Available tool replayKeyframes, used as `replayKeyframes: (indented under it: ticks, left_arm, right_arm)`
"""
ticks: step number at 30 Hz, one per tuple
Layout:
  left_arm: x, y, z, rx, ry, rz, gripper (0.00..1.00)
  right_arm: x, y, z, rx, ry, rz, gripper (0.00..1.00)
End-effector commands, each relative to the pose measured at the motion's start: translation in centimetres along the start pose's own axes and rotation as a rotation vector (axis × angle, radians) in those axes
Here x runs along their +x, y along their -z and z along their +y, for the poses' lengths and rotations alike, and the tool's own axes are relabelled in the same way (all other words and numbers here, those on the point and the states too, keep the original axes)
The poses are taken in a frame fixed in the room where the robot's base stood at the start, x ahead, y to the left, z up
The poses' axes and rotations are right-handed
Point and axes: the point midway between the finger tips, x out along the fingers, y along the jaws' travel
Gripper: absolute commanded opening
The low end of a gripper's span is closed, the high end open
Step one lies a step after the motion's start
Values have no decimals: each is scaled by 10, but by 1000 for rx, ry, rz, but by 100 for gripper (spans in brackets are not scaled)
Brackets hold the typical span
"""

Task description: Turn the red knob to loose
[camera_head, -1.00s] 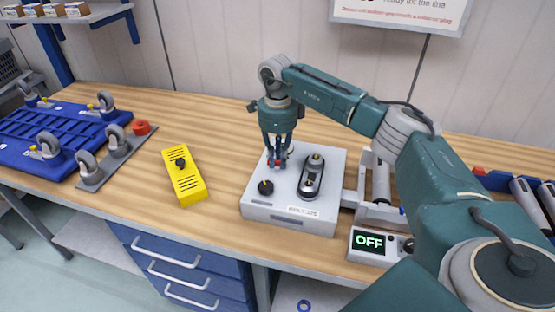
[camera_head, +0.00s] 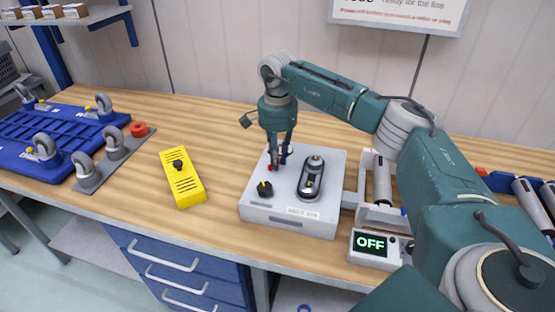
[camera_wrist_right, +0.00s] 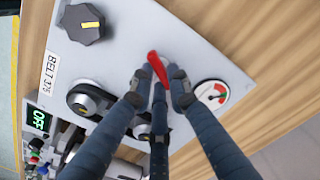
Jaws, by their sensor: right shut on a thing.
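The red knob (camera_wrist_right: 157,67) is a narrow red lever on top of a light grey box (camera_head: 328,222). In the head view only a bit of red (camera_head: 270,168) shows by the fingertips. My right gripper (camera_wrist_right: 158,84) reaches down over the knob and is shut on it, with fingertips on both sides in the wrist view. It also shows in the head view (camera_head: 278,164). The fingers hide part of the knob, and I cannot read any marking beside it. My left gripper is not in view.
The box also bears a black knob (camera_head: 265,189) with a yellow mark, a small belt drive (camera_head: 311,178) and a round gauge (camera_wrist_right: 212,94). A display (camera_head: 370,243) reads OFF. A yellow box (camera_head: 183,178) lies left; bare bench lies between.

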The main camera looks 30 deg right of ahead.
Motion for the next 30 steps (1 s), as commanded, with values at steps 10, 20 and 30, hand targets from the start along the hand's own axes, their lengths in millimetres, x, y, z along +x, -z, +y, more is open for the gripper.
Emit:
replayKeyframes:
  ticks: [10,20,30]
  left_arm:
    - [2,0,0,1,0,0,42]
    - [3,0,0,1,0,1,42]
    - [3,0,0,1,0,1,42]
  right_arm:
    - [-3,2,-4,-290,8,2,0]
    - [-3,2,-5,-451,8,2,0]
    - [-4,2,-6,-498,8,3,0]
